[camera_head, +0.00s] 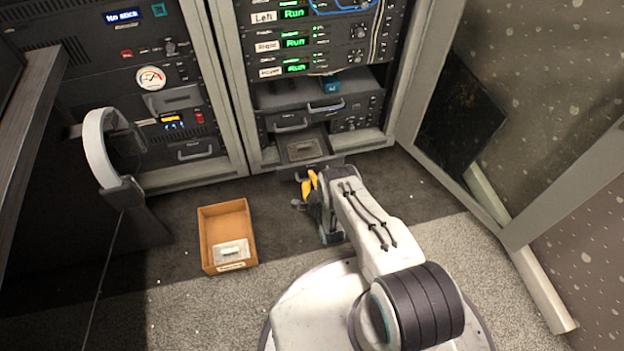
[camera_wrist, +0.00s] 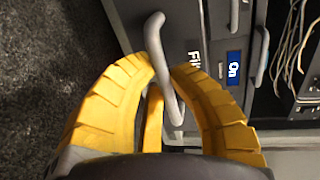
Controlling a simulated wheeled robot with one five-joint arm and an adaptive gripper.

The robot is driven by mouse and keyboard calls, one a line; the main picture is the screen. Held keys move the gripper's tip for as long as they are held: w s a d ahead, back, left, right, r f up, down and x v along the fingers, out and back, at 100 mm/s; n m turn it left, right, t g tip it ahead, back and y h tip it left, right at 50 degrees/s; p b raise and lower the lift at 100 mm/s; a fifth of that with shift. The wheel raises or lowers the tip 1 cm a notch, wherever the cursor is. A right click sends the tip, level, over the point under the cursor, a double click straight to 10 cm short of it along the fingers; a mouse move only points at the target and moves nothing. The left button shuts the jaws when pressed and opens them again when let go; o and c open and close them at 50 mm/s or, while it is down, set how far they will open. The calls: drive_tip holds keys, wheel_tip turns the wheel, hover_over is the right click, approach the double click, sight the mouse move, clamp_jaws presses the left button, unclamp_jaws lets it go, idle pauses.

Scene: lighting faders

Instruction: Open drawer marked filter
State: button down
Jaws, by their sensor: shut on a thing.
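The filter drawer (camera_head: 325,150) is low in the right-hand rack and stands pulled out, with a flat greyish item (camera_head: 303,149) inside. In the wrist view its dark front (camera_wrist: 180,28) carries a partly covered white label whose letters "Fil" show. Its grey bar handle (camera_wrist: 157,42) passes between the yellow fingers of my gripper (camera_wrist: 163,68). My gripper is shut on this handle. In the head view my gripper (camera_head: 308,186) is low, just in front of the drawer, and hides part of its front.
An open orange-brown box (camera_head: 203,235) with a pale item in it lies on the floor to the left. Other handled drawers (camera_head: 292,124) sit above. An open rack door (camera_head: 465,120) stands at right. Headphones (camera_head: 95,140) hang on a stand at left.

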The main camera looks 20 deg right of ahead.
drive_tip(key=v, duration=0.1)
drive_tip(key=p+v, duration=0.1)
drive_tip(key=shift+s+f, duration=0.25)
drive_tip(key=shift+s, duration=0.1)
drive_tip(key=c, duration=1.1)
unclamp_jaws()
drive_tip(key=shift+r, duration=0.1)
